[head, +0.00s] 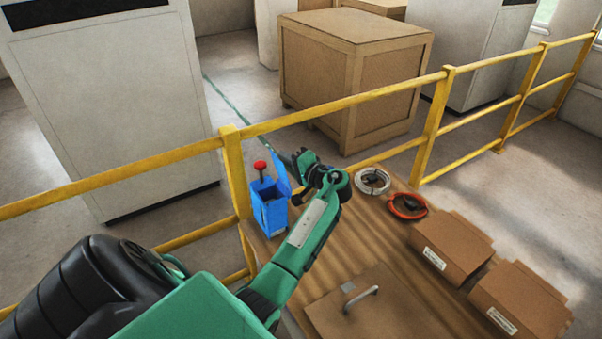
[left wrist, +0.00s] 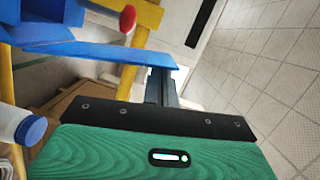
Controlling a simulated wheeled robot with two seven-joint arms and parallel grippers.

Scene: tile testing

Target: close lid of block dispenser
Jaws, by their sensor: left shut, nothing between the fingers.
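The blue block dispenser (head: 270,212) stands at the table's left edge. Its lid (head: 281,174) is raised, tilted up on the side toward my gripper. My left gripper (head: 285,160) is shut and empty, close behind the raised lid at its upper edge. In the left wrist view the lid (left wrist: 190,57) runs as a blue strip just beyond my fingertips (left wrist: 160,82); I cannot tell whether they touch it. Part of the dispenser (left wrist: 45,12) shows at the upper left there. My right gripper is not in view.
A red knob (head: 260,166) rises by the dispenser. A yellow railing (head: 235,175) runs behind the table (head: 385,250). A white coil (head: 372,181), a red coil (head: 408,206), cardboard boxes (head: 452,249) and a handled panel (head: 345,312) occupy the table. A blue-capped bottle (left wrist: 15,122) shows at left.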

